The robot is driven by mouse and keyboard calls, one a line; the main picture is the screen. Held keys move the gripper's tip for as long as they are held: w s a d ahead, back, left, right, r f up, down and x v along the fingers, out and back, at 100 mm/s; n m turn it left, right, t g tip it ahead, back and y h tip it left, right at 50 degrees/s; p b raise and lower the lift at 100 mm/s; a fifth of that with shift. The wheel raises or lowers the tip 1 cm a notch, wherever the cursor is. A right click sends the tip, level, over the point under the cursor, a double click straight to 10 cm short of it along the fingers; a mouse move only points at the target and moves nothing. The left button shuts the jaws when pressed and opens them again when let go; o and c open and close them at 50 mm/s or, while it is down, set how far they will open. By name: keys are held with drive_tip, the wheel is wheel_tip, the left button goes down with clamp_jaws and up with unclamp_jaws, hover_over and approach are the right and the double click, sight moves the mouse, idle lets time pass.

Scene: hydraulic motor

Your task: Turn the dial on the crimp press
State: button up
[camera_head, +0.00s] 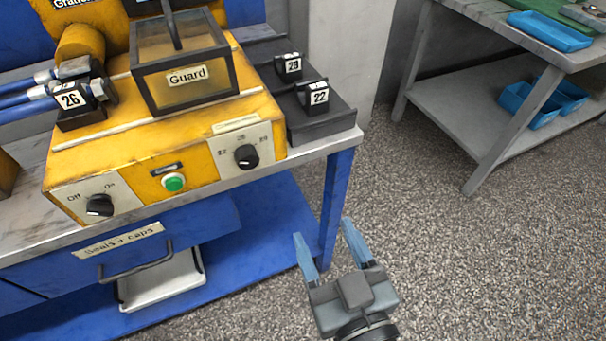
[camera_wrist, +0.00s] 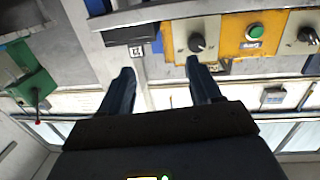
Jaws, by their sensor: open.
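The yellow crimp press (camera_head: 130,150) stands on a bench. On the right of its front is a black dial (camera_head: 246,156) on a pale plate with number marks; its exact setting is too small to read. A second black dial (camera_head: 99,205), marked Off and On, is at the left. A green button (camera_head: 173,182) sits between them. My gripper (camera_head: 322,230) is open and empty, in front of the bench to the lower right of the numbered dial, apart from it. In the wrist view the numbered dial (camera_wrist: 197,42) shows beyond my fingertips (camera_wrist: 158,68).
A Guard box (camera_head: 185,75) tops the press. Black die blocks 22 (camera_head: 314,97) and 23 (camera_head: 288,67) stand on a dark tray at its right. A drawer handle (camera_head: 135,262) juts out below. A grey table (camera_head: 465,85) with blue bins is at right; the floor between is clear.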

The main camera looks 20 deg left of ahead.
sight(250, 163)
drive_tip(key=w+a, duration=0.1)
drive_tip(key=a, duration=0.3)
drive_tip(key=w+a+r+n+g+y, duration=0.1)
drive_tip(key=w+a, duration=0.1)
drive_tip(key=a, duration=0.3)
drive_tip(key=w+a+r+n+y, duration=0.1)
drive_tip(key=w+a, duration=0.1)
drive_tip(key=a, duration=0.3)
drive_tip(key=shift+w+a+r+g, duration=0.1)
drive_tip(key=shift+a+g, duration=0.1)
drive_tip(key=shift+g, duration=0.2)
drive_tip(key=c, duration=1)
